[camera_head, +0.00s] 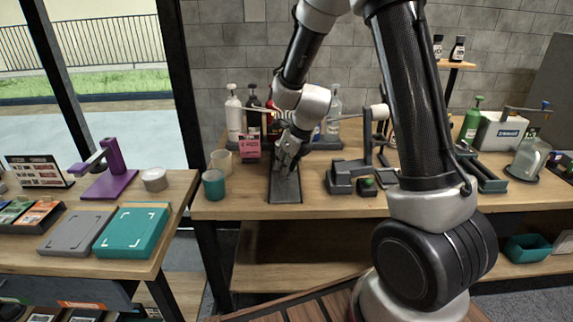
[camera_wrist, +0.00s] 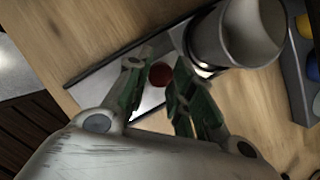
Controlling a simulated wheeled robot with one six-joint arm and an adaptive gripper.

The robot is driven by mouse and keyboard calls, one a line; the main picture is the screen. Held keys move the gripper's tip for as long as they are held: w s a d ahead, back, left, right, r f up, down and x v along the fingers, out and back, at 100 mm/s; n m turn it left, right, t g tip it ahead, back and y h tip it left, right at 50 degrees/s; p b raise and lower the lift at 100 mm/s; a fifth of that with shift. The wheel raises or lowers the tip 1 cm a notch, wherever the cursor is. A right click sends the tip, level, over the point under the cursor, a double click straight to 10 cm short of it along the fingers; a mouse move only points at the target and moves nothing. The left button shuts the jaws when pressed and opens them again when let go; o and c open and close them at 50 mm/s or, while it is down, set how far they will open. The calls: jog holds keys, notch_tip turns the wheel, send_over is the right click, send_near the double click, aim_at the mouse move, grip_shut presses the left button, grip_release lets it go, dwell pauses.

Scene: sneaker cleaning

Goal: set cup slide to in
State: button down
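A dark, narrow slide base (camera_head: 286,192) lies on the middle workbench, running toward its front edge. In the wrist view the slide base (camera_wrist: 95,72) has a dark rim and a paler inner strip. A dark red round knob (camera_wrist: 160,74) shows on it. A metallic grey cup-like cylinder (camera_wrist: 222,42) stands at the strip's upper right end. My gripper (camera_head: 285,166) points down over the slide and hides part of it. In the wrist view the green fingertips of my gripper (camera_wrist: 157,68) are apart, one on each side of the knob. I cannot tell whether they touch it.
A teal cup (camera_head: 214,185) and a beige cup (camera_head: 221,162) stand left of the slide. A dark grey device (camera_head: 345,178) stands close on its right. Bottles (camera_head: 234,115) and a pink card (camera_head: 250,147) are behind.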

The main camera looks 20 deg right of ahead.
jog(key=shift+w+d, duration=0.2)
jog(key=shift+w, duration=0.45)
jog(key=shift+w+d, duration=0.25)
jog(key=shift+w, duration=0.35)
jog(key=shift+w+d, duration=0.2)
jog(key=shift+w, duration=0.45)
jog(key=shift+r, duration=0.1)
jog(key=c, duration=1.2)
grip_release()
jog(key=shift+w, duration=0.15)
jog(key=shift+c, duration=0.2)
jog(key=v, duration=1.2)
